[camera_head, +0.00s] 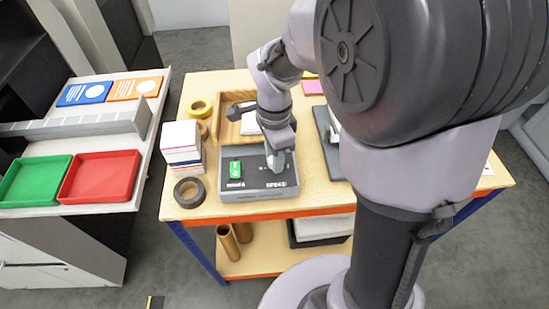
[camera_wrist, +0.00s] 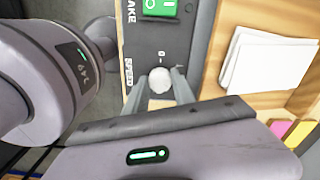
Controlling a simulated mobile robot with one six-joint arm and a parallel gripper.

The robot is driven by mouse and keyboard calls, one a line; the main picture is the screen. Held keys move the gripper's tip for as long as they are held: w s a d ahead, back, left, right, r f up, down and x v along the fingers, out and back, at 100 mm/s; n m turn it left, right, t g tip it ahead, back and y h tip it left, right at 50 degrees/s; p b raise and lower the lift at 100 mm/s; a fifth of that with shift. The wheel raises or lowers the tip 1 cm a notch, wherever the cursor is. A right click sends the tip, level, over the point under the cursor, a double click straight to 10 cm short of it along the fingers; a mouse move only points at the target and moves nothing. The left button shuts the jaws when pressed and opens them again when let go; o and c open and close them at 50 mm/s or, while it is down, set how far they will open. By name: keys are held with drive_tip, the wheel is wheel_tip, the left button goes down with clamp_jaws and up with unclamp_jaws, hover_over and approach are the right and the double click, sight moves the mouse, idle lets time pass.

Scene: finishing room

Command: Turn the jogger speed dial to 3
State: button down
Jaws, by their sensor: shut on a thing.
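The jogger is a grey box with a dark top panel (camera_head: 246,186) at the front of the wooden table. A green switch (camera_head: 235,169) sits on the panel's left part; it also shows at the top of the wrist view (camera_wrist: 160,7). The speed dial (camera_wrist: 159,77) is a pale round knob beside the SPEED label. A small mark (camera_wrist: 162,56) shows just above it; the other scale marks are hidden or too small to read. My gripper (camera_wrist: 161,82) is shut on the dial, one finger on each side. In the head view my gripper (camera_head: 276,162) hides the dial.
A wooden tray (camera_head: 227,132) with white paper (camera_wrist: 265,60) lies behind the jogger. A paper stack (camera_head: 181,142), black tape (camera_head: 188,192) and yellow tape (camera_head: 201,107) lie to its left. A dark device (camera_head: 325,140) stands to its right. Green and red trays (camera_head: 100,176) are on the left bench.

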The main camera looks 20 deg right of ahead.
drive_tip(key=m+b, duration=0.2)
drive_tip(key=m, duration=0.4)
drive_tip(key=shift+b, duration=0.3)
drive_tip(key=m+b, duration=0.2)
drive_tip(key=m, duration=0.3)
drive_tip(key=shift+m, duration=0.4)
drive_tip(key=c, duration=1.1)
unclamp_jaws()
drive_tip(key=shift+o, duration=0.2)
wheel_tip(320, 180, up, 18)
drive_tip(key=p, duration=0.7)
drive_tip(key=shift+f, duration=0.25)
